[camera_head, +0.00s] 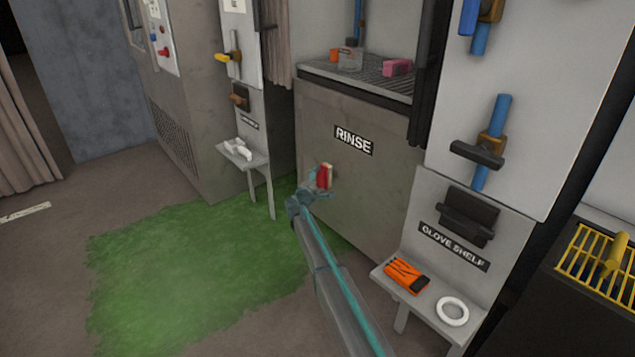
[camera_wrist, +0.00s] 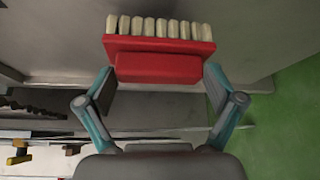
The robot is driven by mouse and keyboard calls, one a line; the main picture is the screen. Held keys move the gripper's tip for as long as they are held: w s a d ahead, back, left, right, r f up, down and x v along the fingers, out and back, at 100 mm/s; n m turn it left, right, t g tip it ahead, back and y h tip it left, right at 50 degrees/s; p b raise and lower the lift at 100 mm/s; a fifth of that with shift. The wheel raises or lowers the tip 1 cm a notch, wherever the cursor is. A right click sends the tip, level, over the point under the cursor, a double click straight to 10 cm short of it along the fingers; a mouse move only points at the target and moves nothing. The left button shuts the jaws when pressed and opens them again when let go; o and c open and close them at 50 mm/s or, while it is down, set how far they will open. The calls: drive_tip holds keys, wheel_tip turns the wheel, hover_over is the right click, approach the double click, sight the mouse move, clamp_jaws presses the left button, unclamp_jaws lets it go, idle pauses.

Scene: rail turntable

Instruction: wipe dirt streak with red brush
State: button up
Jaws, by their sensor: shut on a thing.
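The red brush (camera_head: 325,176) is in my gripper (camera_head: 312,187), in front of the grey panel marked RINSE (camera_head: 365,190). In the wrist view the red brush (camera_wrist: 158,67) lies across the ends of my gripper's fingers (camera_wrist: 159,85), with its row of cream bristles pointing away from the palm. The bristles face a grey surface; I cannot tell whether they touch it. I cannot make out a dirt streak for certain in either view; my arm and the brush hide part of the panel.
The glove shelf (camera_head: 391,277) at the right holds an orange glove-like item (camera_head: 407,275) and a white ring (camera_head: 452,311). A small shelf (camera_head: 259,159) with a white item stands left. A pink block (camera_head: 397,68) sits in the bay above. Green floor (camera_head: 180,265) lies open at left.

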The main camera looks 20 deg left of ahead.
sight(328, 183)
drive_tip(key=shift+w+d, duration=0.25)
drive_tip(key=shift+w, duration=0.2)
drive_tip(key=shift+w+d, duration=0.2)
drive_tip(key=shift+w, duration=0.25)
idle(0.6)
drive_tip(key=shift+s+d+b, duration=0.45)
drive_tip(key=shift+s+d, duration=0.05)
drive_tip(key=shift+d, duration=0.4)
drive_tip(key=shift+s+d+b, duration=0.45)
drive_tip(key=shift+s+d, duration=0.05)
drive_tip(key=shift+d, duration=0.35)
drive_tip(key=shift+w+f, duration=0.1)
drive_tip(key=shift+w+a+b, duration=0.2)
drive_tip(key=shift+w+a, duration=0.3)
drive_tip(key=shift+a, duration=0.2)
drive_tip(key=shift+w+a+b, duration=0.2)
drive_tip(key=shift+w+a, duration=0.3)
drive_tip(key=shift+a, duration=0.2)
drive_tip(key=shift+w+a, duration=0.15)
drive_tip(key=shift+a, duration=0.1)
drive_tip(key=shift+c, duration=0.4)
